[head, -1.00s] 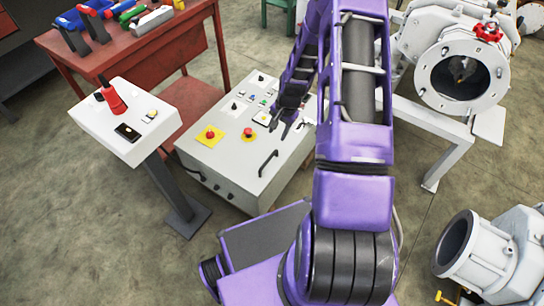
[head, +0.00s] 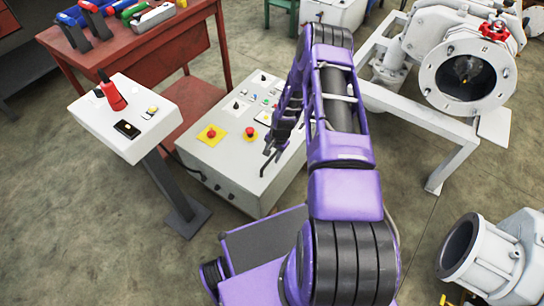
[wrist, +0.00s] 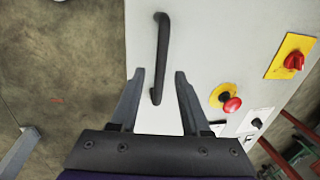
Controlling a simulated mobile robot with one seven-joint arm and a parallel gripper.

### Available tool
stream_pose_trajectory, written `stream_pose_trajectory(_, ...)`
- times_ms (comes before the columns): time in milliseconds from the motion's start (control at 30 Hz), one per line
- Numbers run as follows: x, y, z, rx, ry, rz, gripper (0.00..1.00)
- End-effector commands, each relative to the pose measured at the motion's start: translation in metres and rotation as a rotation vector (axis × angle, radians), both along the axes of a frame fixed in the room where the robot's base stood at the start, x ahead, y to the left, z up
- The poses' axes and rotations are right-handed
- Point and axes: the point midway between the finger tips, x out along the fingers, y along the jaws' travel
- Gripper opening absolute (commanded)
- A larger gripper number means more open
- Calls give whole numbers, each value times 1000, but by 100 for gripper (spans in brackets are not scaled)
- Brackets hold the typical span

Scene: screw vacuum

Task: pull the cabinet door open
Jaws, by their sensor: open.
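The cabinet (head: 225,165) is a pale grey box with buttons and knobs on its sloped top, standing on the floor at picture centre in the head view. Its black bar handle (wrist: 162,50) runs up the pale panel (wrist: 205,40) in the wrist view. My gripper (wrist: 158,74) is open, and the handle's lower end appears between its two fingers. Whether the fingers are level with the bar in depth, I cannot tell. In the head view my gripper (head: 270,152) is at the cabinet's right front, and the handle cannot be told apart from the dark fingers there. The door looks closed.
A white pedestal panel (head: 125,120) with a red lever stands left of the cabinet. A red workbench (head: 140,50) with tools is behind it. White vacuum machinery (head: 470,75) is at right, with another flanged piece (head: 490,255) at lower right. Floor between is bare.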

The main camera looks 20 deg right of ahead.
Motion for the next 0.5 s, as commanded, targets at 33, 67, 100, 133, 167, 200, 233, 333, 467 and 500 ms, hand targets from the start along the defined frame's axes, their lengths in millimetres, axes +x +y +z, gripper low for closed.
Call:
stream_pose_trajectory(33, 0, 0, -4, 0, 0, 0, 47)
stream_pose_trajectory(67, 1, 1, -5, 0, 0, 0, 47)
stream_pose_trajectory(100, 1, 1, -6, 0, 0, -1, 47)
stream_pose_trajectory(133, 1, 1, -7, 0, 0, -1, 47)
stream_pose_trajectory(167, 1, 1, -7, 0, 0, -1, 47)
stream_pose_trajectory(200, 1, 1, -7, 0, 0, -1, 47)
stream_pose_trajectory(233, 1, 1, -7, 0, 0, -1, 47)
stream_pose_trajectory(333, 1, 1, -6, 0, 0, -1, 47)
stream_pose_trajectory(467, 1, 1, -6, 0, 0, -1, 30)
stream_pose_trajectory(500, 1, 1, -6, 0, 0, -1, 23)
